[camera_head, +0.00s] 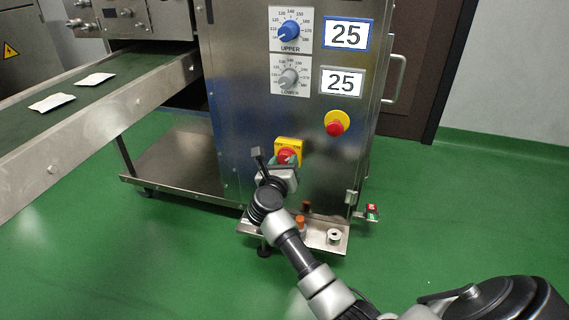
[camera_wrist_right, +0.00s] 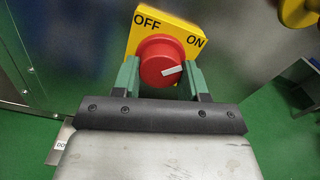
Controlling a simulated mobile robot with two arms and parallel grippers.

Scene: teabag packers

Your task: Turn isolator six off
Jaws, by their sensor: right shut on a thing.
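The isolator is a red rotary knob (camera_head: 285,154) on a yellow plate (camera_head: 290,141), low on the front of the steel cabinet. In the right wrist view the plate (camera_wrist_right: 185,32) reads OFF at left and ON at right. The knob's (camera_wrist_right: 158,60) white mark points right and slightly up, toward the ON side. My right gripper (camera_wrist_right: 160,76) is shut on the knob, one green finger on each side. It also shows in the head view (camera_head: 283,161), partly covering the knob. I see no number on the isolator. My left gripper is out of view.
Above are a blue UPPER dial (camera_head: 289,31), a grey LOWER dial (camera_head: 289,77) and two displays reading 25. A red emergency button (camera_head: 336,124) is up and right. A conveyor (camera_head: 108,85) with two white packets runs left. A small shelf (camera_head: 322,238) sits below.

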